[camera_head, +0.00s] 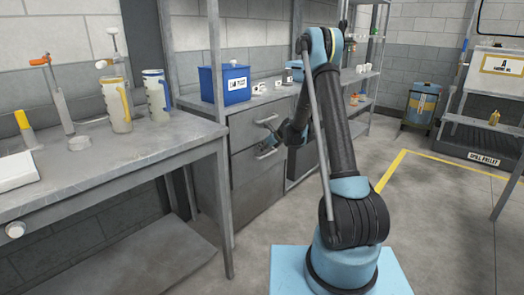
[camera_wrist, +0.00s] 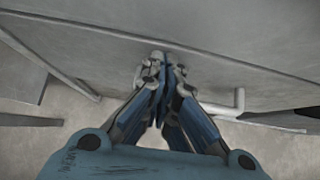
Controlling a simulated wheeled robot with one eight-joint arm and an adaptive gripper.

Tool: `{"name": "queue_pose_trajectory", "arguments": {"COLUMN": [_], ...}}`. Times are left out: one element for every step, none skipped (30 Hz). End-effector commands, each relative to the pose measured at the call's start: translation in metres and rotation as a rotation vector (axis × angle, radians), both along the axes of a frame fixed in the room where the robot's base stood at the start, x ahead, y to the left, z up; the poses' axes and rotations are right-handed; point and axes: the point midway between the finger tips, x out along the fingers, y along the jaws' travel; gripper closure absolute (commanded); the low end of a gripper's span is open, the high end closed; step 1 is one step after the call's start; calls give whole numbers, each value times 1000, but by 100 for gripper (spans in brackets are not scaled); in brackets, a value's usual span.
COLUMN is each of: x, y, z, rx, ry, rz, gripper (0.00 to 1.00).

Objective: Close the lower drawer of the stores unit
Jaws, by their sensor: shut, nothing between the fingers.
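The grey stores unit (camera_head: 257,194) stands at the centre of the head view, with two drawer fronts one above the other. The upper drawer (camera_head: 240,132) has a bar handle. The lower drawer (camera_head: 243,168) has a pale bar handle (camera_head: 266,153); its front looks about flush with the unit, but my arm hides part of it and any small gap is unclear. My gripper (camera_head: 266,143) is at the drawer fronts, near the lower handle. In the wrist view my gripper (camera_wrist: 159,68) is shut and empty, its tips at a grey front, with a pale handle (camera_wrist: 236,103) to its right.
A grey workbench (camera_head: 130,150) with jugs (camera_head: 156,95) stands at left, its leg near the unit. A blue box (camera_head: 225,84) sits on top of the unit. Shelving (camera_head: 366,75) stands behind my arm. Open floor (camera_head: 440,220) with a yellow line lies at right.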

Motion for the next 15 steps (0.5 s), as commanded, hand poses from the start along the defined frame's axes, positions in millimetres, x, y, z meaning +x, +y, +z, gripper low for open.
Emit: {"name": "queue_pose_trajectory", "arguments": {"x": [-3,-5,-9,-12,-14,-17,-20,-22,-25,-28,-30,-32,-35,-37,-40], "y": [-8,-12,-18,-23,-28,-31,-34,-37,-40,-43,-46,-50,-53,-56,-59], "z": [0,0,-1,-1,-2,3,7,10,14,18,21,25,28,31,35], "rx": [0,-1,-2,-3,-4,-4,-4,-5,-5,-5,-5,-5,-5,-5,-4], "ry": [1,1,3,3,3,3,3,4,3,3,3,3,4,4,4], "rz": [-3,-4,-3,-3,-3,-4,-3,-3,-2,-2,-2,-2,-3,-3,-2], "gripper": [100,100,100,100,100,100,100,100,100,100,100,100,100,100,100]}}
